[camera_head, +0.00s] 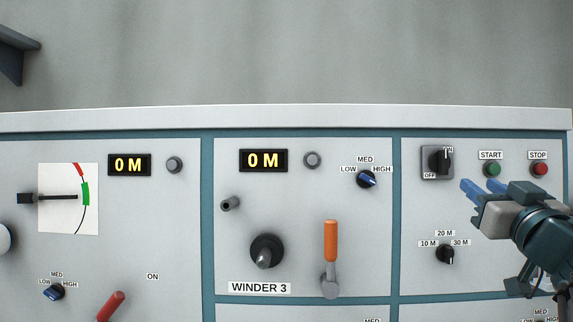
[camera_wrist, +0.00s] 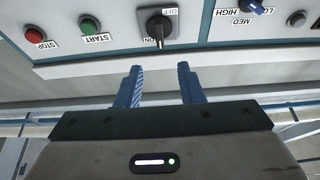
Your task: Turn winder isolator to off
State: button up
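The isolator switch (camera_head: 440,161) is a black rotary knob on a grey square plate in the upper right panel, with ON at its upper right and OFF at its lower left. Its handle stands upright, pointing toward the ON label. It also shows upside down in the wrist view (camera_wrist: 157,26), ahead of the fingers, with its handle toward ON. My gripper (camera_head: 467,188) has blue fingers and is to the lower right of the switch in the head view, apart from it. In the wrist view the fingers (camera_wrist: 160,85) are spread with nothing between them.
The green START button (camera_head: 492,169) and red STOP button (camera_head: 539,169) sit right of the switch. A black length selector (camera_head: 445,254) is below. To the left, the WINDER 3 panel holds an orange lever (camera_head: 331,241) and a blue speed knob (camera_head: 367,179).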

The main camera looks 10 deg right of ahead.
aim_at(445, 161)
jog(key=p+x, duration=0.2)
jog(key=x, duration=1)
jog(key=shift+w+d+p, duration=0.15)
jog(key=shift+w+p, duration=0.15)
jog(key=shift+p, duration=0.1)
grip_shut()
